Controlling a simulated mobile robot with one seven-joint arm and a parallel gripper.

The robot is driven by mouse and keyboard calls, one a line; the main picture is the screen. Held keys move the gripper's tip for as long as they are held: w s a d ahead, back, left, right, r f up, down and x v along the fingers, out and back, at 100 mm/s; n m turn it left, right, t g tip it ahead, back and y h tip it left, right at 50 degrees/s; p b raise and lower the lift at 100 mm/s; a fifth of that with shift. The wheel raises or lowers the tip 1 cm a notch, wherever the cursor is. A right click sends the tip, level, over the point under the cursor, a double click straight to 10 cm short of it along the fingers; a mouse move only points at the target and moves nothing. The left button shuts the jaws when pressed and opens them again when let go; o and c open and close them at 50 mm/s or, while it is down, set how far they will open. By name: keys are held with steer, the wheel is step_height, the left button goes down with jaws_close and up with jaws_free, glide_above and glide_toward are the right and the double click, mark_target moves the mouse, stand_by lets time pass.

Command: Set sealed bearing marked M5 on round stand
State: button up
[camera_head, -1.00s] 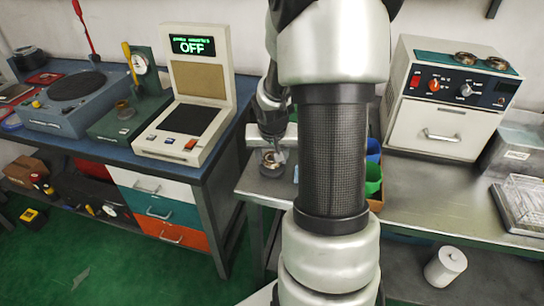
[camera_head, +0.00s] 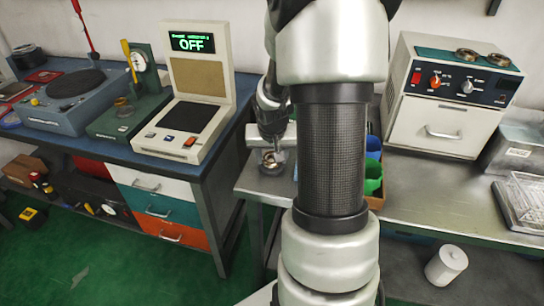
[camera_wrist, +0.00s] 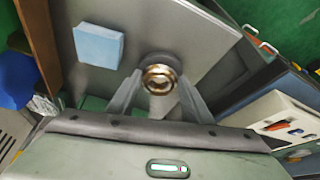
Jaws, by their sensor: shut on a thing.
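A brass-coloured bearing ring (camera_wrist: 159,80) sits between my fingertips in the wrist view. My gripper (camera_wrist: 160,95) is shut on it. Any marking on the ring is too small to read. A dark round stand (camera_wrist: 158,59) shows just behind the ring, on the metal bench. In the head view, my gripper (camera_head: 275,145) is over the round stand (camera_head: 272,166) at the left end of the bench, with the ring (camera_head: 270,157) at the stand's top. I cannot tell whether the ring touches the stand.
A light-blue block (camera_wrist: 98,45) lies on the bench near the stand. A green bin (camera_head: 373,178) stands right of my arm. A heater unit (camera_head: 443,105) with rings on top is at the back right. The blue workbench (camera_head: 210,160) with a tester reading OFF is at left.

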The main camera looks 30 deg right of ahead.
steer(key=shift+f+b, duration=0.35)
steer(key=shift+f, duration=0.05)
steer(key=o, duration=1.1)
step_height(320, 180, up, 7)
steer(key=p, duration=0.5)
steer(key=shift+p, duration=0.4)
